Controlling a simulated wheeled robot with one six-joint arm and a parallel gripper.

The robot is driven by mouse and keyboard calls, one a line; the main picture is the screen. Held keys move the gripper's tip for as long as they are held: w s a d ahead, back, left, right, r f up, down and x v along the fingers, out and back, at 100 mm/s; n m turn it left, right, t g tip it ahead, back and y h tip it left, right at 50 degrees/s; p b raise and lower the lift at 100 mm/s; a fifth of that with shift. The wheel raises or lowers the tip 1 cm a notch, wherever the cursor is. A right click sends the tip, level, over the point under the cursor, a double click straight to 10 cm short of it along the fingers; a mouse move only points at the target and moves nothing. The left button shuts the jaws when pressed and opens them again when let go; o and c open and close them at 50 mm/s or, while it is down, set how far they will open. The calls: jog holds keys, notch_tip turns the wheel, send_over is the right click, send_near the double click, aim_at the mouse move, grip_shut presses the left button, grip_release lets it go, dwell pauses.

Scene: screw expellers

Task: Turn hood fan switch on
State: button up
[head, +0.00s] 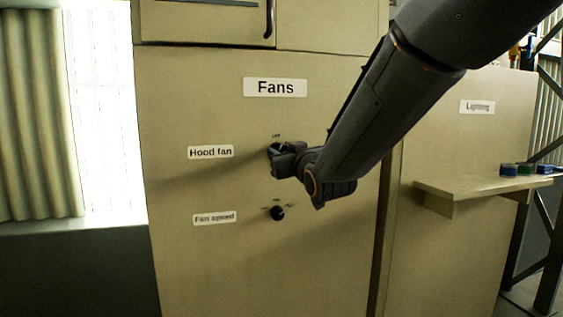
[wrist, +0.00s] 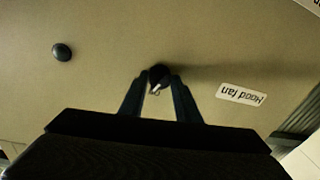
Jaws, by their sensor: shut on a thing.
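The hood fan switch (wrist: 157,76) is a small black rotary knob on the beige cabinet front, beside the "Hood fan" label (head: 211,152). In the head view my gripper and wrist cover most of the knob, and a small "OFF" mark shows above it. My gripper (head: 277,157) is at the panel; in the wrist view its two fingers (wrist: 158,80) are on either side of the knob, shut on it. A pale pointer mark shows on the knob. The label appears upside down in the wrist view (wrist: 241,94).
Below is the fan speed knob (head: 277,213) with its label (head: 214,217); it is also in the wrist view (wrist: 62,52). A "Fans" sign (head: 275,87) is above. At right, a shelf (head: 470,188) juts from the "Lighting" cabinet (head: 440,135). The panel around the knobs is otherwise flat.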

jog(key=shift+f+m+t+b, duration=0.15)
jog(key=shift+m+t+b, duration=0.15)
jog(key=shift+m+b, duration=2.75)
jog(key=shift+m+p, duration=0.4)
jog(key=shift+m, duration=0.25)
jog(key=o, duration=1)
jog(key=shift+a, duration=0.1)
jog(key=shift+o, duration=0.2)
jog(key=b+v, duration=0.2)
jog(key=v, duration=0.6)
jog(key=shift+a, duration=0.15)
